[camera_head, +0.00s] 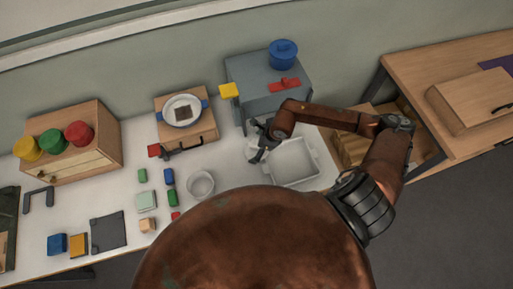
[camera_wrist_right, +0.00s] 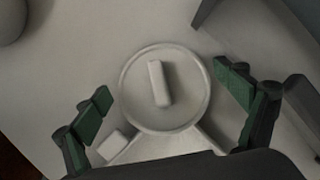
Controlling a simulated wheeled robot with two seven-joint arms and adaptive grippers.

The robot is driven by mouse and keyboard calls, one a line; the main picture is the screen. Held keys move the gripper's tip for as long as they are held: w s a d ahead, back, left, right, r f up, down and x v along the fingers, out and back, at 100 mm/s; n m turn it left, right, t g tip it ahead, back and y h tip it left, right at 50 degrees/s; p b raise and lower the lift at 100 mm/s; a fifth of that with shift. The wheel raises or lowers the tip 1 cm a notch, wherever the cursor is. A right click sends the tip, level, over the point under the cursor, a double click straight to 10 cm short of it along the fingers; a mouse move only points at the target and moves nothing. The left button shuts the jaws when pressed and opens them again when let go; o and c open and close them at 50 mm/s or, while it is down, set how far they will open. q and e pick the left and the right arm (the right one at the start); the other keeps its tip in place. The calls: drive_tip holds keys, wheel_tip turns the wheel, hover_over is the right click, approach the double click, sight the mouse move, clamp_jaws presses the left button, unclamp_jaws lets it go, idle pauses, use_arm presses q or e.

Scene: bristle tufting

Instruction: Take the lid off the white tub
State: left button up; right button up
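The white tub (camera_head: 253,150) stands on the pale table, mostly hidden by my right gripper in the head view. In the right wrist view I look down on its round white lid (camera_wrist_right: 135,92), which has a raised bar handle (camera_wrist_right: 159,84) across the middle. The lid looks seated on the tub. My right gripper (camera_head: 264,144) is over the tub. Its dark green-padded fingers are spread wide to either side of the lid, and no contact shows. My left gripper is not in view.
A white tray (camera_head: 293,181) sits beside the tub. A grey cabinet (camera_head: 268,98) with a blue pot (camera_head: 283,54) stands behind. A clear bowl (camera_head: 201,185) and several small blocks lie to the left. A wooden board (camera_head: 203,132) carries a pan.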

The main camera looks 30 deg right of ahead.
drive_tip(key=c, duration=0.6)
drive_tip(key=shift+r, duration=0.15)
